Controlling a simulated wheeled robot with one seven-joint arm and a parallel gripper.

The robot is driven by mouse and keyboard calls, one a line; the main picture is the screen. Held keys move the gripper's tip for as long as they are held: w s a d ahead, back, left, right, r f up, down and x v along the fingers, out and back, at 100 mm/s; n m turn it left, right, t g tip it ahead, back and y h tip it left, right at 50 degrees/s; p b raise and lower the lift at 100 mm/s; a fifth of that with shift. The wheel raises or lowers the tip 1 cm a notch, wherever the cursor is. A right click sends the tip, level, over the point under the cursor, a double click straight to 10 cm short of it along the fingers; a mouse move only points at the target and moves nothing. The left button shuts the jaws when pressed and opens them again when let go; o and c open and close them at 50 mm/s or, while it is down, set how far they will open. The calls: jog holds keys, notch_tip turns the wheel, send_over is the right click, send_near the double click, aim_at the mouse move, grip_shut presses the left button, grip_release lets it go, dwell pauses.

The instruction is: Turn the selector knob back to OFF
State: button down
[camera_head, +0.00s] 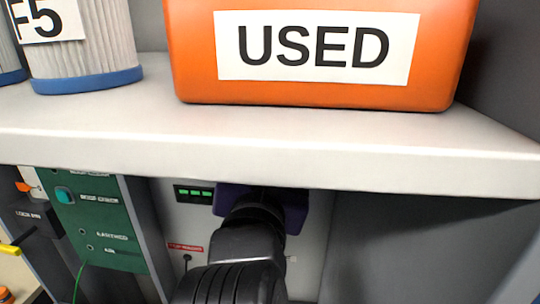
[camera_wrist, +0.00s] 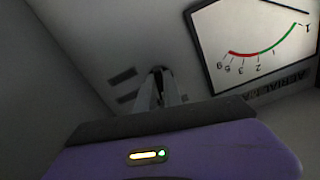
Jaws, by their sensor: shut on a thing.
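My gripper (camera_wrist: 158,80) reaches up to a pale panel (camera_wrist: 105,55) in the wrist view. Its two fingers are nearly together, shut on a small dark part, which looks like the selector knob; the fingers hide most of it, so its pointer and setting cannot be read. In the head view, my gripper's purple body (camera_head: 294,212) is under the shelf in front of the same pale panel (camera_head: 315,235); its fingertips and the knob are hidden behind it and my arm.
A meter (camera_wrist: 262,45) with a red and green scale is beside the fingers. A white shelf (camera_head: 300,150) hangs over my arm, bearing an orange USED bin (camera_head: 330,90) and a filter (camera_head: 85,60). A green panel (camera_head: 100,225) with a green wire stands left.

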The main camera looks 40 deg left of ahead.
jog(key=shift+d+n+p, duration=0.1)
jog(key=shift+n+p, duration=0.35)
jog(key=shift+n, duration=0.75)
jog(key=c, duration=1.5)
grip_release()
jog(key=b+v, duration=0.2)
jog(key=v, duration=0.5)
jog(key=shift+s+d, duration=0.15)
jog(key=shift+s, duration=0.2)
